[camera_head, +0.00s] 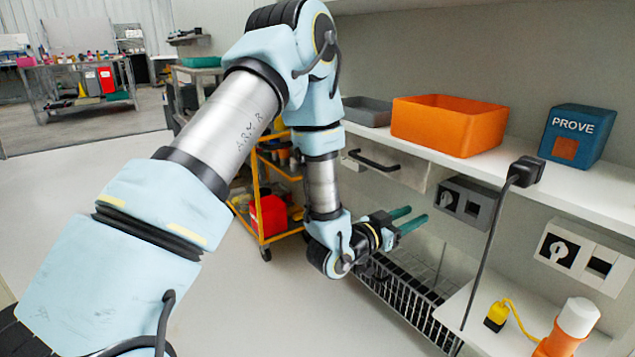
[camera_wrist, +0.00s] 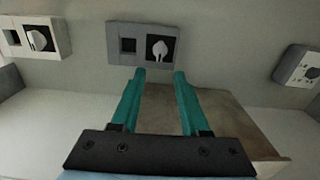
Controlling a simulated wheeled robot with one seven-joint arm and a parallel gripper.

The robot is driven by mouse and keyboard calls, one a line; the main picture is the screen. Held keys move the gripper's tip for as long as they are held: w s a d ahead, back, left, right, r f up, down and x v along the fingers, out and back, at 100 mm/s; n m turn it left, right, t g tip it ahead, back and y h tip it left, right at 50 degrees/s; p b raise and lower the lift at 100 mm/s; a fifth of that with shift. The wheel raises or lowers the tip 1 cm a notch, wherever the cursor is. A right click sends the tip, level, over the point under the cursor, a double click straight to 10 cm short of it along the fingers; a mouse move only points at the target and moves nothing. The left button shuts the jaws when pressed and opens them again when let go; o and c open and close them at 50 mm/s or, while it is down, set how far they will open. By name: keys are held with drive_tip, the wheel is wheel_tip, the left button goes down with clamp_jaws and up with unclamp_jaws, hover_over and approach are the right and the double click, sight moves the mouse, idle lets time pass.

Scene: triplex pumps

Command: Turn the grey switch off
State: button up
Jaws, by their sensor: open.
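The grey switch (camera_head: 467,203) is a dark grey wall box below the shelf, with a pale rotary knob on a black square and a dark socket beside it. In the wrist view, the grey switch (camera_wrist: 141,43) is just beyond the fingertips. Its knob (camera_wrist: 160,48) lies roughly in line with the gap between the fingers, and the knob looks about upright in that picture. My gripper (camera_head: 417,215) has two teal fingers, open and empty, to the left of and slightly below the switch. My gripper also shows in the wrist view (camera_wrist: 159,74), apart from the switch.
A white switch (camera_head: 585,257) is on the wall to the right. A drawer with a black handle (camera_head: 375,160) is to the left. The shelf above holds an orange bin (camera_head: 447,122) and a blue box (camera_head: 577,137). A black cable (camera_head: 487,255) hangs between the two switches. A wire basket (camera_head: 405,295) is below.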

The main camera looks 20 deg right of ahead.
drive_tip(key=shift+w, duration=0.1)
drive_tip(key=w+a+n+t+y, duration=0.3)
drive_tip(key=w+a+y, duration=0.3)
drive_tip(key=w+a, duration=0.4)
drive_tip(key=w+a+n+y, duration=0.2)
drive_tip(key=a+y, duration=0.1)
drive_tip(key=a, duration=0.5)
drive_tip(key=w+a+n+y, duration=0.2)
drive_tip(key=a+y, duration=0.1)
drive_tip(key=a, duration=0.6)
drive_tip(key=s+a+r+n+g+y, duration=0.25)
drive_tip(key=s+a, duration=0.35)
drive_tip(key=a, duration=0.4)
drive_tip(key=s+a+r+n+g+y, duration=0.1)
drive_tip(key=s+a+n+g+y, duration=0.4)
drive_tip(key=a, duration=0.6)
wheel_tip(320, 180, up, 34)
drive_tip(key=s+t+h+p, duration=0.1)
drive_tip(key=s+h+p, duration=0.1)
drive_tip(key=p, duration=3.2)
drive_tip(key=shift+s+r+m, duration=0.2)
drive_tip(key=shift+m, duration=0.25)
drive_tip(key=shift+t, duration=0.25)
